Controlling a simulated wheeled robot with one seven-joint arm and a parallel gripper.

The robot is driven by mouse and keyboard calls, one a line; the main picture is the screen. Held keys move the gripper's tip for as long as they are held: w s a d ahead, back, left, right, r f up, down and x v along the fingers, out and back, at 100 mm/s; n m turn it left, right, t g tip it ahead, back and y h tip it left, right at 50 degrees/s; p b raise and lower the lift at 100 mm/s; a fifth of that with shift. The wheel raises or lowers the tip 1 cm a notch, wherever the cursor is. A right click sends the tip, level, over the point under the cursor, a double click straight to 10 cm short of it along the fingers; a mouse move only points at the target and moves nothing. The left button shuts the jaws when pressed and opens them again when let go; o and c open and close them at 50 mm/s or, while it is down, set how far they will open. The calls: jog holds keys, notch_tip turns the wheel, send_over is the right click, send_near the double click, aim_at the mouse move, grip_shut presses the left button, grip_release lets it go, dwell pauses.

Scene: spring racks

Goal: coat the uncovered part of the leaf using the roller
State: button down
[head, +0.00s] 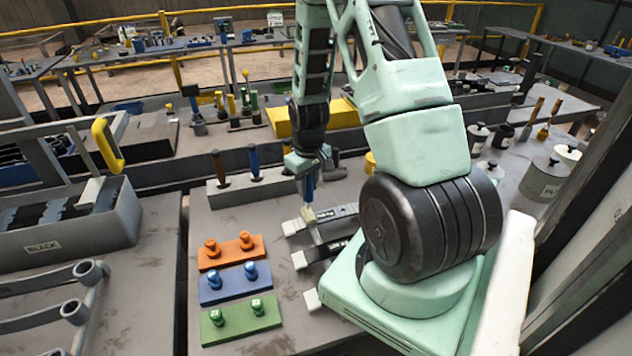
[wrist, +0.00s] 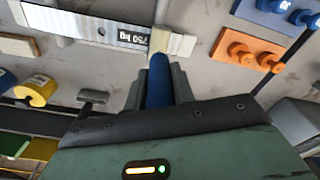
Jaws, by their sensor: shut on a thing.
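My gripper (head: 308,166) is shut on a blue-handled tool (head: 310,188), which I take to be the roller. In the wrist view my gripper's fingers (wrist: 158,88) close on both sides of the blue handle (wrist: 157,78). The tool points down, with a pale end (head: 308,213) at the upper leaf's left part. I cannot tell whether it touches. The leaf (head: 335,213) is a dark grey bar with a white marking. In the wrist view the leaf (wrist: 88,25) shows a light grey face and a black number label. Its coated extent is unclear.
A tool block (head: 235,188) with brown and blue handles stands behind. Orange (head: 231,253), blue (head: 235,284) and green (head: 240,320) plates with knobs lie at left. Further bars lie in front of the leaf. Lidded pots (head: 545,180) stand at right. A BLACK-labelled bin (head: 100,232) stands far left.

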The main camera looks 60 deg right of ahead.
jog(key=w+a, duration=0.1)
jog(key=a, duration=0.1)
jog(key=w+a+f, duration=0.1)
jog(key=w+a, duration=0.1)
jog(key=shift+w+a, duration=0.25)
jog(key=shift+a, duration=0.05)
dwell(0.4)
jog(key=shift+r, duration=0.1)
jog(key=shift+r+p, duration=2.15)
jog(key=shift+r, duration=0.85)
notch_tip(320, 180, up, 3)
jog(key=shift+p, duration=1.15)
jog(key=shift+f, duration=0.3)
